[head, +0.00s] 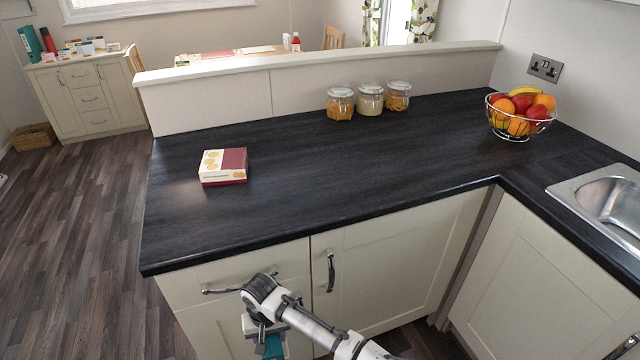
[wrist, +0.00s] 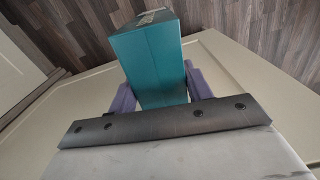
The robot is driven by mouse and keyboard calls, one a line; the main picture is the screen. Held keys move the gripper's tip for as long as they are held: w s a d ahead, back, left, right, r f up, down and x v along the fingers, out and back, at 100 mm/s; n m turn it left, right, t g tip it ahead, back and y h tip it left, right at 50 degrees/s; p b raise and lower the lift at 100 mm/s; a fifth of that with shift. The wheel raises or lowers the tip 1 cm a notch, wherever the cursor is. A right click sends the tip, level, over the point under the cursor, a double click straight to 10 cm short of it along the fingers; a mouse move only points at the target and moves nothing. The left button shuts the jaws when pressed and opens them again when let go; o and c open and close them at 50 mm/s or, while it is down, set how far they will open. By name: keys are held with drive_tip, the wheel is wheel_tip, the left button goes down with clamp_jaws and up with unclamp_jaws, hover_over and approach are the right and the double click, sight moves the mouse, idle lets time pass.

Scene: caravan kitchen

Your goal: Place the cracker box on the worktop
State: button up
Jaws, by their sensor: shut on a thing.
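A teal box (wrist: 150,62) is between the two purple fingers of my gripper (wrist: 159,90) in the wrist view, and the gripper is shut on it. In the head view the teal box (head: 273,347) shows partly at the bottom edge, below the worktop's front edge and before the cabinet. Its printed front is not readable, so I cannot tell whether it is the cracker box. A flat cream and dark red box (head: 223,166) with round biscuit pictures lies on the left part of the dark worktop (head: 330,180).
Three glass jars (head: 370,99) stand at the back against the low wall. A wire fruit bowl (head: 520,113) is at the right, near the sink (head: 610,205). The worktop's middle and front are clear. Cabinet handles (head: 330,270) stick out near my arm.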

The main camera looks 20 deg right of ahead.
drive_tip(key=r+p, duration=0.1)
drive_tip(key=r, duration=0.1)
drive_tip(key=d+r+p, duration=0.1)
drive_tip(key=r+p, duration=0.1)
drive_tip(key=shift+d+r, duration=0.1)
drive_tip(key=shift+r, duration=0.25)
drive_tip(key=shift+f, duration=0.25)
